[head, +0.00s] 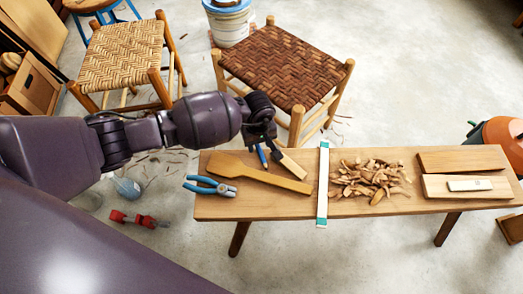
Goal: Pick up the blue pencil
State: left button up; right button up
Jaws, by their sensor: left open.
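The blue pencil (262,157) is on the wooden bench (310,210) near its left back edge, and its upper part is hidden by my left gripper. My left gripper (267,147) is open, right above and around the pencil's upper end. I cannot tell whether the fingers touch it. My right gripper is not in view.
A light wooden piece (291,165) lies just right of the pencil, a wooden paddle (250,173) in front, and blue pliers (210,186) to the left. A white and teal strip (323,185) crosses the bench. Wood shavings (370,178) lie beyond it. A woven stool (282,65) stands behind.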

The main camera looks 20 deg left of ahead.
pick_arm(q)
notch_tip(320, 180, down, 2)
jog(key=shift+s, duration=0.1)
jog(key=shift+r, duration=0.1)
grip_shut()
